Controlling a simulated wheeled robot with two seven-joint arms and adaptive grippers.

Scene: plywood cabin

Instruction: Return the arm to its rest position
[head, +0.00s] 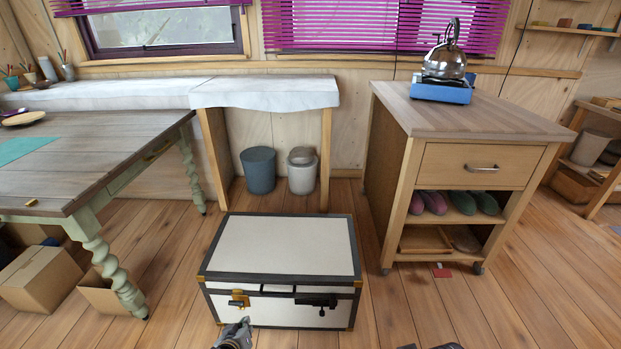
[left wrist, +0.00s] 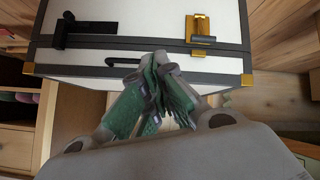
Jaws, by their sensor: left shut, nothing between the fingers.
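My left gripper (head: 235,335) shows at the bottom edge of the head view, in front of the trunk's brass latch side. In the left wrist view its green-padded fingers (left wrist: 154,68) are together with nothing between them. They point at the front of the white trunk (head: 282,246), which also shows in the left wrist view (left wrist: 150,14). The trunk's lid is down. Its brass latch (head: 238,299) and black latch (head: 316,301) are on the front. Only small dark slivers show at the bottom edge right of centre; I cannot tell whether they are my right gripper.
A grey-topped table (head: 90,150) with green twisted legs stands at left, cardboard boxes (head: 40,278) under it. A wooden cart (head: 480,115) at right carries a kettle (head: 444,62) on a blue stove (head: 440,90). Two bins (head: 259,170) stand behind the trunk. Floor is clear between trunk and cart.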

